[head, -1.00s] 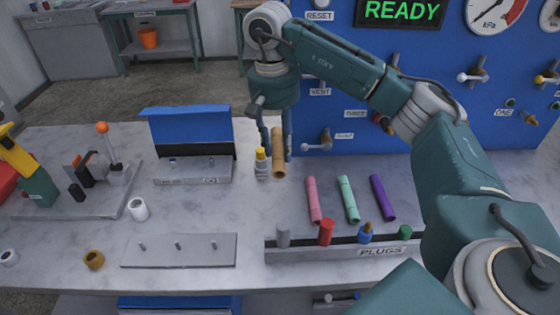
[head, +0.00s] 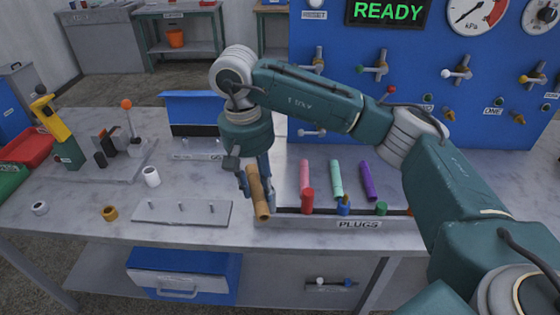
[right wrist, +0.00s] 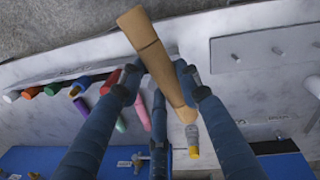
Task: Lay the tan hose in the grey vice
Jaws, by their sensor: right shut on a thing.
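The tan hose (head: 259,193) is a short tube, held tilted in my right gripper (head: 255,188) above the worktop, beside the left end of the plug rack. My left gripper is out of view.
Pink (head: 305,174), mint (head: 336,178) and purple (head: 368,181) hoses lie behind the plug rack (head: 330,222). A pegged plate (head: 183,211), a white ring (head: 151,177) and a brass ring (head: 109,213) lie left of the hose. A yellow-capped bottle (right wrist: 192,140) shows in the wrist view.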

